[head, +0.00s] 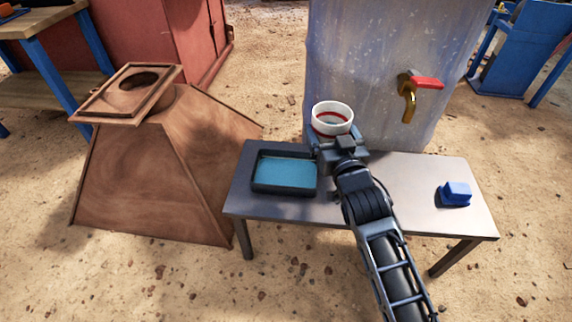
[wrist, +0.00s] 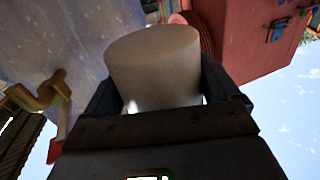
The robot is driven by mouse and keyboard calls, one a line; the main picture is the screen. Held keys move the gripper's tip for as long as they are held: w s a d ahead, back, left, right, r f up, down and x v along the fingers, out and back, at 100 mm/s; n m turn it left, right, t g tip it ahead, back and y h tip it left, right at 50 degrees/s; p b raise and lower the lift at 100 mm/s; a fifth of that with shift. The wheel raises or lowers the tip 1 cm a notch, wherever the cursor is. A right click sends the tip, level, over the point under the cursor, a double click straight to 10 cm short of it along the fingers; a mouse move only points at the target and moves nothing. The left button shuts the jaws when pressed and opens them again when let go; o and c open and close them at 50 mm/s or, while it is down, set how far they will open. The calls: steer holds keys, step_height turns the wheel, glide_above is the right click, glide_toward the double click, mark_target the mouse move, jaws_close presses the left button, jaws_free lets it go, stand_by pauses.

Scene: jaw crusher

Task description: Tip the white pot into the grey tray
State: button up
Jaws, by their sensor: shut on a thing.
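The white pot (head: 331,115) has a red band and is held upright in the head view, its open top facing up. My gripper (head: 330,140) is shut on it, just behind and right of the tray, apparently above the table's back edge. In the wrist view the pot (wrist: 155,70) sits between the two dark fingers of my gripper (wrist: 165,95). The grey tray (head: 284,193) lies on the left end of the table, with a dark rim and a blue inside. The pot's contents are hard to make out.
A large grey tank (head: 370,60) with a brass tap (head: 409,100) and red handle stands behind. A brown wooden hopper shape (head: 150,170) stands left of the table.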

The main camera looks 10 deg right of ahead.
steer(key=s+r+p, duration=0.6)
steer(key=s+r, duration=0.7)
steer(key=s, duration=0.2)
steer(key=shift+r, duration=0.3)
